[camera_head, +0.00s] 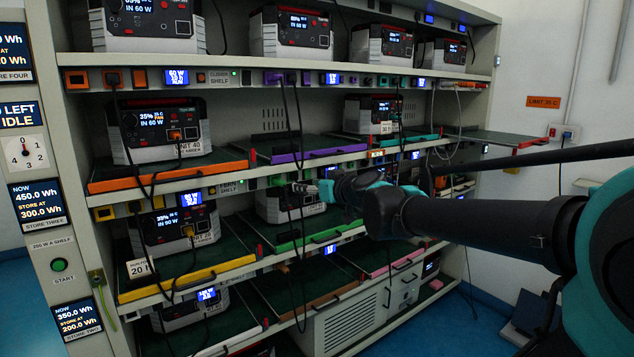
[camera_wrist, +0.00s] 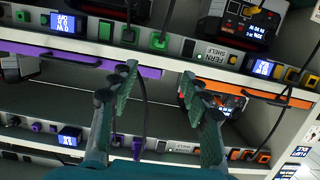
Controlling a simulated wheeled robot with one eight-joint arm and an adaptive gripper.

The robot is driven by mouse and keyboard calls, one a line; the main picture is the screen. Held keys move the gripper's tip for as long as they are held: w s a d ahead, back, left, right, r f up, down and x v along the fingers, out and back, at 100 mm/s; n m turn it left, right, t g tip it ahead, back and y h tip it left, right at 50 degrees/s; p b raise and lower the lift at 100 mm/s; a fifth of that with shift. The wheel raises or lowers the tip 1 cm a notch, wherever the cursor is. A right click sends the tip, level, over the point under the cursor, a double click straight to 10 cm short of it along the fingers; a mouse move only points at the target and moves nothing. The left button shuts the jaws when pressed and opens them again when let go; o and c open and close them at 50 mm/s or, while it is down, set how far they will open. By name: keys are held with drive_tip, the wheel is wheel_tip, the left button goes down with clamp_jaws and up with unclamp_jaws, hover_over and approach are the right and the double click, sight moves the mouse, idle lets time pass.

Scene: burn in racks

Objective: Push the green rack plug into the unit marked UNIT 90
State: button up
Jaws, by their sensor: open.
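My gripper (camera_head: 305,188) is in front of the middle shelf's rail, above the green tray (camera_head: 315,237). In the wrist view my gripper (camera_wrist: 157,82) is open, its two green-padded fingers wide apart with nothing held. A grey power unit (camera_head: 275,207) stands on the green tray, partly hidden by cables and my gripper. I cannot read UNIT 90 on any unit.
A unit labelled UNIT 40 (camera_head: 160,132) stands on the orange tray, upper left. Another unit (camera_head: 170,228) with a yellow plug stands on the yellow tray (camera_head: 185,285). Dark cables (camera_head: 296,130) hang across the shelf fronts near my gripper. The purple tray (camera_head: 300,155) is empty.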

sight(283, 182)
drive_tip(key=x, duration=1.7)
drive_tip(key=shift+w, duration=0.2)
clamp_jaws()
